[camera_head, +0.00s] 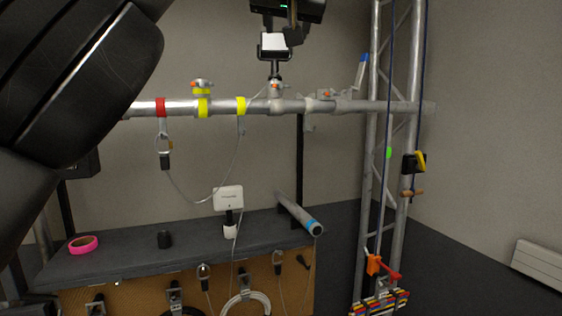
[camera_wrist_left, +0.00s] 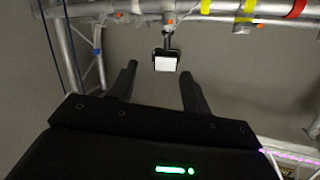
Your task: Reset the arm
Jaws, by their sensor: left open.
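My left gripper (camera_head: 281,32) is at the top of the head view, its body cut off by the upper edge and a green light showing on it. Its fingers overlap the small lamp (camera_head: 274,42) with a white face that stands on the horizontal truss pipe (camera_head: 340,106). In the left wrist view my left gripper (camera_wrist_left: 158,70) has its two fingers apart with nothing between them. The lamp (camera_wrist_left: 165,63) appears beyond the fingertips, apart from them. My left arm (camera_head: 80,85) fills the left of the head view. My right gripper is not in view.
The pipe carries red tape (camera_head: 160,107), yellow tape, clamps and a hanging cable (camera_head: 223,176). A vertical truss (camera_head: 370,190) stands at right. Below is a dark bench (camera_head: 130,262) with pink tape (camera_head: 83,244), a white box (camera_head: 228,198) and a grey tube (camera_head: 295,210).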

